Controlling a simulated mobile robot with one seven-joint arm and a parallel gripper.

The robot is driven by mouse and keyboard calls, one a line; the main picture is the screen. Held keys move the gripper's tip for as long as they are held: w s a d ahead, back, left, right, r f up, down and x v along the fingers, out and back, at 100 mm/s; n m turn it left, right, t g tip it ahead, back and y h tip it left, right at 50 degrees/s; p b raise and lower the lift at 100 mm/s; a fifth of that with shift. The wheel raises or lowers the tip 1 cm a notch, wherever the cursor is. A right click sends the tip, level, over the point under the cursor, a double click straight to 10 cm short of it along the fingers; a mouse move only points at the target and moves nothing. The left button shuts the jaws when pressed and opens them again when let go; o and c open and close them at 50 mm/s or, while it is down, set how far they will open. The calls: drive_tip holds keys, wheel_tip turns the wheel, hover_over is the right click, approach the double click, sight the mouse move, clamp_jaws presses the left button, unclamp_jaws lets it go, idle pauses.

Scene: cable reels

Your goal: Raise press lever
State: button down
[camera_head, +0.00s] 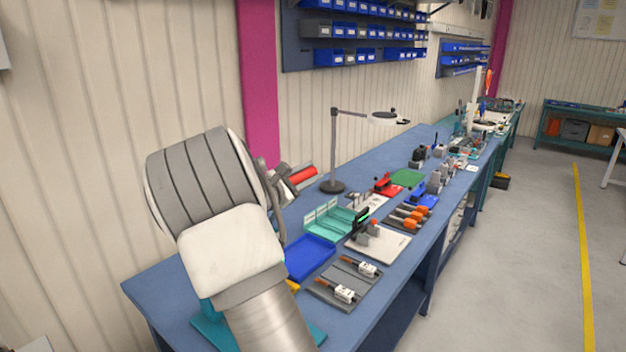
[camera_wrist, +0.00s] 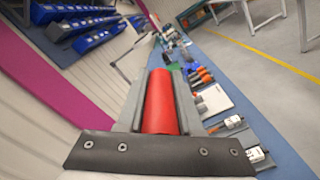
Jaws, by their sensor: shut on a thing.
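The press lever's red cylindrical handle (camera_head: 303,174) sticks out from my gripper (camera_head: 291,180), high above the left end of the workbench. In the wrist view, the red handle (camera_wrist: 160,105) lies lengthwise between the two grey fingers of my gripper (camera_wrist: 161,90). The fingers are shut on it, one along each side. The teal base of the press (camera_head: 208,328) shows at the bench's near left end. My arm hides most of the press body and the rest of the lever.
The blue workbench (camera_head: 150,291) runs back along the wall. A lamp (camera_head: 333,150) stands further back. The floor at right is clear.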

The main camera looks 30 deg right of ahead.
drive_tip(key=shift+w, duration=0.1)
idle(0.3)
drive_tip(key=c, duration=0.6)
unclamp_jaws()
drive_tip(key=shift+a, duration=0.1)
drive_tip(key=b+v, duration=0.3)
drive_tip(key=v, duration=1.4)
drive_tip(key=shift+a, duration=0.15)
